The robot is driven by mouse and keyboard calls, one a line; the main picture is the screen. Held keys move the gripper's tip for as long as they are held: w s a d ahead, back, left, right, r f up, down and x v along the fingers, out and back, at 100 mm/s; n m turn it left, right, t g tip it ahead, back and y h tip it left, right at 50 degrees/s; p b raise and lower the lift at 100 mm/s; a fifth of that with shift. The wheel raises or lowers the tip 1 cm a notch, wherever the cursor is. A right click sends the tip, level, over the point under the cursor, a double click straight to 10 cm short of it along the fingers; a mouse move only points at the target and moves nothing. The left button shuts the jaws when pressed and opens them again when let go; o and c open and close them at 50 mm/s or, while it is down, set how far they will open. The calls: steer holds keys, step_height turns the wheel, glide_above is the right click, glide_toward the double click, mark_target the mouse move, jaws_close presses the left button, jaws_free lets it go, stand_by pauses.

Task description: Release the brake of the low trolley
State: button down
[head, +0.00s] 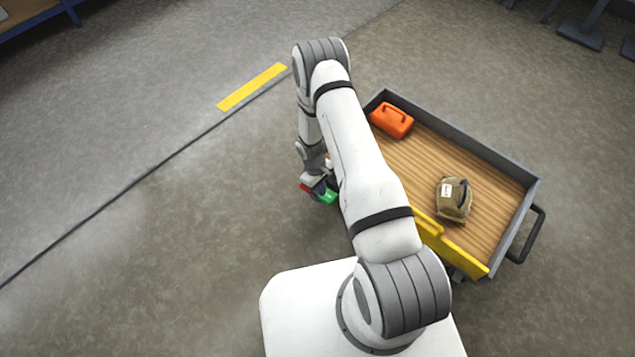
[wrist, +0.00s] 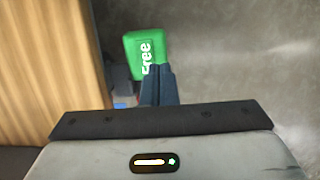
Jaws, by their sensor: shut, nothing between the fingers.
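The low trolley (head: 480,152) has a wooden deck, grey rims and a yellow front board. In the wrist view its deck (wrist: 50,60) fills the left side. A green pedal (wrist: 138,46) marked "Free" sticks out beside the deck; it shows in the head view (head: 327,197) with a red part (head: 305,187) to its left. My gripper (wrist: 158,70) is shut and empty, its fingertips at the near edge of the green pedal. I cannot tell if they touch it. My arm hides part of the trolley's left end.
An orange case (head: 392,122) and a tan bag (head: 453,203) lie on the trolley deck. A black handle (head: 531,236) sticks out at its right end. The floor left of the trolley is clear, with a yellow stripe (head: 252,86). Blue shelving (head: 35,22) stands far left.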

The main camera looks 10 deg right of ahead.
mark_target(328, 200)
steer(key=shift+x, duration=0.9)
steer(key=shift+a, duration=0.2)
steer(key=shift+s+d+f, duration=0.1)
steer(key=shift+d, duration=0.15)
steer(key=shift+s+d+f+b, duration=0.2)
steer(key=shift+s+b, duration=0.05)
steer(key=shift+b, duration=0.1)
steer(key=shift+s+d+f+b, duration=0.45)
steer(key=shift+s+f+b, duration=0.15)
steer(key=shift+f, duration=0.15)
steer(key=shift+s, duration=0.1)
